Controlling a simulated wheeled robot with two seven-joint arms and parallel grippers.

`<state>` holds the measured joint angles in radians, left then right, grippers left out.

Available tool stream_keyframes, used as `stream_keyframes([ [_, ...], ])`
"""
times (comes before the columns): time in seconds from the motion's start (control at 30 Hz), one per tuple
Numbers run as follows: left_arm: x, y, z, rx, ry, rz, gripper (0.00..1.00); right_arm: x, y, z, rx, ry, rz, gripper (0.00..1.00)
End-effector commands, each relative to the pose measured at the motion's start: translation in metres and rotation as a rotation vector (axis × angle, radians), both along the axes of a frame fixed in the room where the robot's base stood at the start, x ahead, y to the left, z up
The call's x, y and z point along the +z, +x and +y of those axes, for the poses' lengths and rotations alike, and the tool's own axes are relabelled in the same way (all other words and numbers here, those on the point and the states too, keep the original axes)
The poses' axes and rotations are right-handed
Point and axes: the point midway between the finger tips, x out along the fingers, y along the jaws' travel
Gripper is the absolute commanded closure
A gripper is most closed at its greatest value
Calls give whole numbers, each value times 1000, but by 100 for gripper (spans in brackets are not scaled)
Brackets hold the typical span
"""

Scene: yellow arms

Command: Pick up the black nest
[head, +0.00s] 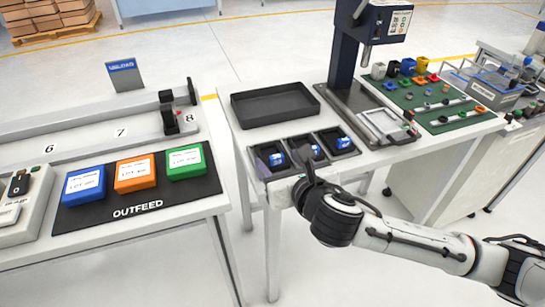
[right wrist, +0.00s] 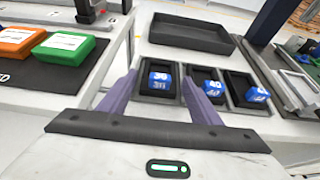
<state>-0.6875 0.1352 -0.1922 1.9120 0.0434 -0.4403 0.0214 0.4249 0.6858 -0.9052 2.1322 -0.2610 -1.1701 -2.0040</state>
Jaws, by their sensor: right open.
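Three small black nests stand in a row at the table's front edge. Each has a blue numbered block in it. The left nest (right wrist: 157,95) holds a block (right wrist: 160,80) that reads 30. The middle nest (right wrist: 203,73) and the right nest (right wrist: 237,84) hold blocks that seem to read 40. In the head view the right nest (head: 329,134) is the clearest. My right gripper (right wrist: 163,92) is open, its two purple fingers on either side of the left nest. Whether they touch it I cannot tell. In the head view my right gripper (head: 281,166) partly hides that nest. My left gripper is out of view.
A larger empty black tray (head: 275,115) lies behind the nests. A press (head: 345,55) and a green board (head: 450,105) with small parts stand to the right. Blue, orange and green boxes (head: 135,172) sit on the OUTFEED mat (head: 165,205) on the left table, across a gap.

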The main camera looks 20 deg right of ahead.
Motion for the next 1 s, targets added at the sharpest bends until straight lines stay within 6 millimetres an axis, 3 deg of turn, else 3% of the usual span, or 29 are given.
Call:
stream_keyframes([
  [0.33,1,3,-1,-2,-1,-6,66,-4,9,0,1,1,0,42],
  [0.57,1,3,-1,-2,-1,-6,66,-4,9,0,0,1,0,80],
  [0.83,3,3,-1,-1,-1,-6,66,2,9,0,1,1,-4,80],
  [1.0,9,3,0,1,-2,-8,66,30,10,0,1,2,-8,80],
])
